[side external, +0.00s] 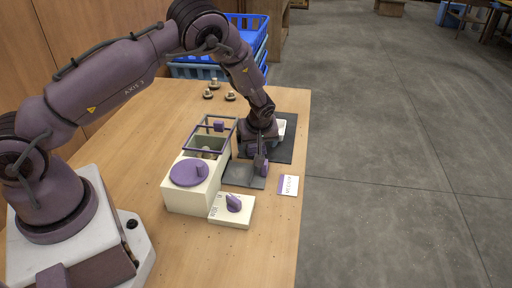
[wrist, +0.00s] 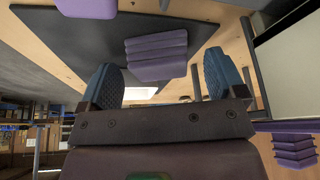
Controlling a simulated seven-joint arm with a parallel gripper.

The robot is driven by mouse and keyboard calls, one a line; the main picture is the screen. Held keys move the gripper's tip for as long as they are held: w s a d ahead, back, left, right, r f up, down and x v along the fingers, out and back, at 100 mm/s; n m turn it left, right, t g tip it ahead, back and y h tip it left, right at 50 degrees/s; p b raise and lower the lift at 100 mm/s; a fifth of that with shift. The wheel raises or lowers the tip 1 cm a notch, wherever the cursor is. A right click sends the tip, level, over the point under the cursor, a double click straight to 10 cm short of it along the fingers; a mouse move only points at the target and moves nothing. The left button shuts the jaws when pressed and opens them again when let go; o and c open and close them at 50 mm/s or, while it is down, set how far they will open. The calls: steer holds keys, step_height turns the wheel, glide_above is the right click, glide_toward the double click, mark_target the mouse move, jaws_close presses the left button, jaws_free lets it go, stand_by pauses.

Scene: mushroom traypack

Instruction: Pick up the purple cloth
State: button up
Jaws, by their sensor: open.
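A folded, ridged purple block that looks like the purple cloth (wrist: 157,58) lies on a dark mat (wrist: 75,50) in the wrist view. It sits just beyond and between my two fingers, and I cannot tell whether they touch it. My gripper (wrist: 160,80) is open, with its blue-grey pads apart and nothing between them. In the side view my gripper (side external: 259,165) is low over the table beside the pale box. A small purple patch shows at its fingers there, but I cannot tell whether that is the cloth.
A pale box (side external: 181,206) with a purple disc and a raised purple-edged frame (side external: 195,146) stands left of my gripper. A white block with a purple knob (side external: 233,212) and a card (side external: 288,186) are nearer. Several mushrooms (side external: 230,96) and blue crates (side external: 245,27) are farther back.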

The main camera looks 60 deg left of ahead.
steer(key=c, duration=1.1)
steer(key=shift+o, duration=0.2)
steer(key=shift+r, duration=0.15)
steer(key=shift+r, duration=0.2)
step_height(320, 180, up, 2)
steer(key=shift+r, duration=0.15)
steer(key=s+d+r, duration=0.3)
steer(key=s+r, duration=0.7)
steer(key=s, duration=0.3)
steer(key=shift+s+d, duration=0.15)
steer(key=shift+s, duration=0.2)
steer(key=shift+o, duration=0.7)
